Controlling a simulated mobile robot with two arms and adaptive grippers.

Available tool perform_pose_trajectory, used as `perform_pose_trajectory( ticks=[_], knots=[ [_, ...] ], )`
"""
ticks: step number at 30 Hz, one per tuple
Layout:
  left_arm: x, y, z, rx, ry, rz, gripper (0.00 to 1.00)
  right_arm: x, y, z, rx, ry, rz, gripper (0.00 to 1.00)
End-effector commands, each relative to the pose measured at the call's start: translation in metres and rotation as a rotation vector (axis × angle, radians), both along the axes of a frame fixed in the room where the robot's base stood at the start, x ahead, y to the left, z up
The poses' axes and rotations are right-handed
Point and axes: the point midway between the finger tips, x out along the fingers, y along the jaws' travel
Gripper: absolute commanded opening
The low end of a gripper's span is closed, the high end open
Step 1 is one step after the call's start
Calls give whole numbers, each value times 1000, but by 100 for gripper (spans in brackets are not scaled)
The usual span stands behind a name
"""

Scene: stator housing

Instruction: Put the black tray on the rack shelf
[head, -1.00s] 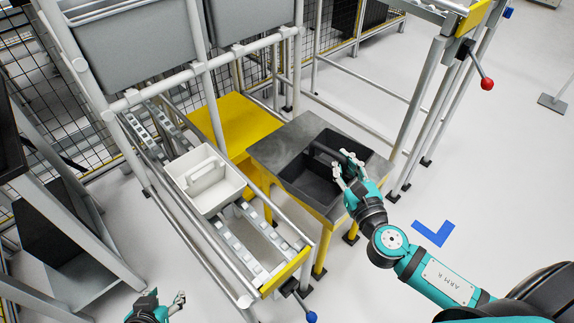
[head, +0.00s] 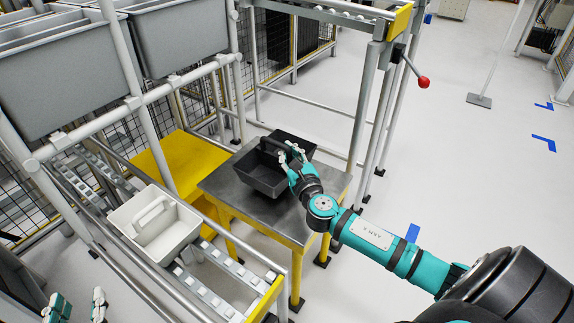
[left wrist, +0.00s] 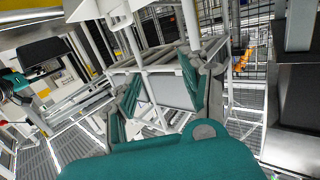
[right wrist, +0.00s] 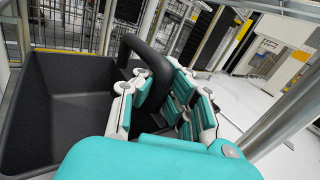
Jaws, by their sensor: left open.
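The black tray (head: 262,178) appears over the far part of the metal-topped table (head: 300,215). It seems raised, but I cannot tell its clearance. My right gripper (head: 289,152) is closed around its handle; the right wrist view shows the handle (right wrist: 150,60) between the fingers (right wrist: 160,105) and the tray's empty inside (right wrist: 65,110). The rack shelf with roller rails (head: 205,285) is left of the table and carries a white tray (head: 155,230). My left gripper (head: 78,306) is open and empty at the lower left, apart from the rack.
Grey bins (head: 185,40) hang above the roller shelf. Rack posts (head: 370,110) and a red-knobbed lever (head: 423,82) are to the right of the tray. The floor (head: 470,180) at right is open.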

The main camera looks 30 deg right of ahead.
Motion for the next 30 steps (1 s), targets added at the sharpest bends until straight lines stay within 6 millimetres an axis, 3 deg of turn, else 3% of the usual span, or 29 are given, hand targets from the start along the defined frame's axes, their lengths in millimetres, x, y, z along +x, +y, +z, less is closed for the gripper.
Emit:
perform_pose_trajectory(
  ticks=[7,18,28,30],
  knots=[
    [3,-4,22,-33,-132,-8,46,6,-2,-8,1,-1,0,0],
    [-13,-11,95,-148,-552,-33,46,5,-2,-33,0,-2,0,0],
    [-17,-11,103,-159,-595,-35,46,5,-2,-36,0,2,0,1],
    [-17,-11,103,-159,-594,-35,46,5,-2,-36,0,2,0,10]
  ],
)
